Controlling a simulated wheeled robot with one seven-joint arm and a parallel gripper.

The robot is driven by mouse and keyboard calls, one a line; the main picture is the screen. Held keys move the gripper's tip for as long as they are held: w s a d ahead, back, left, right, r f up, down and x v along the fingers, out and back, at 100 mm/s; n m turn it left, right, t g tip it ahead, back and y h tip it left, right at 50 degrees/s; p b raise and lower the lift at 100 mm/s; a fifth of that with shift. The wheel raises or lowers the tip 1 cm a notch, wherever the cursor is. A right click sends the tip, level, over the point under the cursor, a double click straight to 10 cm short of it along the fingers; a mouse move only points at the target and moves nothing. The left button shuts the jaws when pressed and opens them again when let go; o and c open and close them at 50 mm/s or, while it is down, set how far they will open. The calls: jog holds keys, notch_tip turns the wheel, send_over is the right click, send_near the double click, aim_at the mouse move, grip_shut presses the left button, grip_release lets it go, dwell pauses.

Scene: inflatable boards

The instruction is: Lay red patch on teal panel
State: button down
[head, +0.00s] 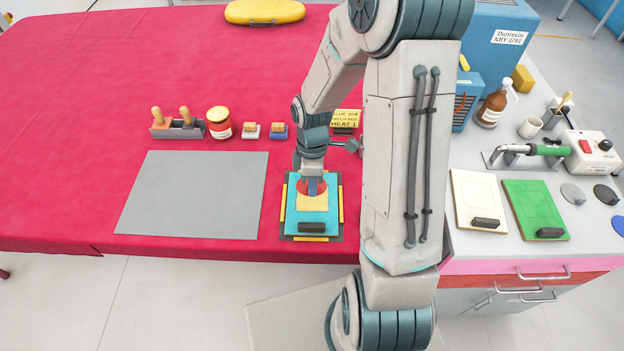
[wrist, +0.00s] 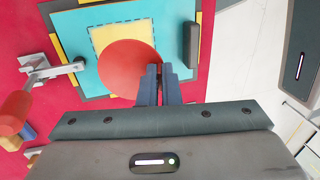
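The teal panel (head: 294,222) lies near the front edge of the red-covered table, with a yellow square (head: 313,203) and a dark bar on it. In the wrist view the teal panel (wrist: 88,38) and the yellow square (wrist: 103,38) lie under the round red patch (wrist: 125,68). The patch overlaps part of the square and is off its centre. My gripper (wrist: 158,72) has its fingers close together on the patch's edge. In the head view my gripper (head: 312,190) points down over the panel and partly hides the patch (head: 304,186). I cannot tell whether the patch touches the panel.
A grey mat (head: 192,194) lies left of the panel. White (head: 479,192) and green (head: 530,203) panels and a green-handled tool lie on the right-hand bench. The red table's left part is clear.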

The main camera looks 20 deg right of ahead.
jog(key=shift+w+b+x, duration=0.2)
jog(key=shift+b+x, duration=0.5)
jog(key=shift+x, duration=0.25)
jog(key=shift+w+b+x, duration=0.2)
jog(key=shift+b+x, duration=0.55)
jog(key=shift+x, duration=0.2)
jog(key=shift+w+b+x, duration=0.2)
jog(key=shift+b+x, duration=0.5)
jog(key=shift+x, duration=0.3)
jog(key=shift+w+d, duration=0.2)
jog(key=shift+d, duration=0.15)
jog(key=shift+s+f, duration=0.1)
jog(key=shift+f, duration=0.15)
jog(key=c, duration=1.1)
grip_release()
jog(key=shift+r, duration=0.1)
jog(key=shift+s+p+v, duration=0.2)
jog(key=shift+p+v, duration=0.7)
jog(key=shift+v, duration=0.05)
jog(key=shift+s+p+v, duration=0.2)
jog(key=shift+p+v, duration=0.7)
jog(key=shift+v, duration=0.1)
jog(key=shift+s+p+v, duration=0.2)
jog(key=shift+p+v, duration=0.7)
jog(key=shift+v, duration=0.05)
jog(key=shift+w+a+r, duration=0.1)
jog(key=shift+a, duration=0.05)
